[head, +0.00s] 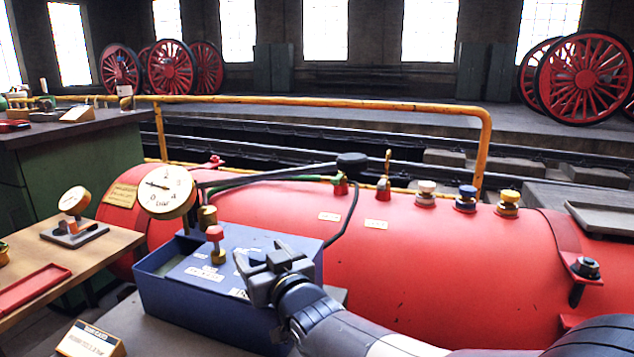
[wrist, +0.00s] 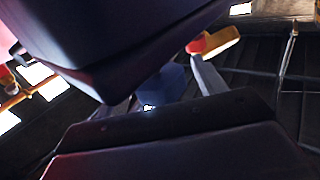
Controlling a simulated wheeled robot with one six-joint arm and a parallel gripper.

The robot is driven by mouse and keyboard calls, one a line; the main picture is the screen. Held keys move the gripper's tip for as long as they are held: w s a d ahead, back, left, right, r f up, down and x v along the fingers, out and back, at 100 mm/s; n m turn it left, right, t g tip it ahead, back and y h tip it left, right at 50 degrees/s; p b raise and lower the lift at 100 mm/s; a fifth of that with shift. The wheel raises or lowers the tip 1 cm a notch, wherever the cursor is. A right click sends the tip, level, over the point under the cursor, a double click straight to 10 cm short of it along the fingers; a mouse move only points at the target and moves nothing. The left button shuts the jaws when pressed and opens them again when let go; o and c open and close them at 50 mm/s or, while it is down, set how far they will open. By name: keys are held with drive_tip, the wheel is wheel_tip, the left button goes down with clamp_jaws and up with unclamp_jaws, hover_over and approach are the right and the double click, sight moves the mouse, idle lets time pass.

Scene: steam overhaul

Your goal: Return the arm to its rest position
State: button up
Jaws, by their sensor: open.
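My gripper (head: 262,264) is at the end of my grey arm, which reaches in from the lower right in the head view. Its jaws are open and I see nothing held between them. It appears over the right part of the blue box (head: 190,290), to the right of a red-knobbed brass valve (head: 215,240). Whether it touches the box cannot be told. In the wrist view, large dark shapes fill much of the picture, with a small red and yellow thing (wrist: 212,42) beyond; the view is dim and hard to read.
A large red boiler (head: 420,270) lies behind the box, with several fittings on top. A round pressure gauge (head: 167,192) stands at the box's back left. A yellow rail (head: 330,101) runs behind. A wooden bench (head: 100,250) with a red tray (head: 32,288) is at left.

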drive_tip(key=shift+n+g+y, duration=0.9)
drive_tip(key=shift+n+y, duration=0.1)
drive_tip(key=shift+y, duration=0.2)
drive_tip(key=shift+s+p, duration=0.1)
drive_tip(key=shift+p, duration=0.25)
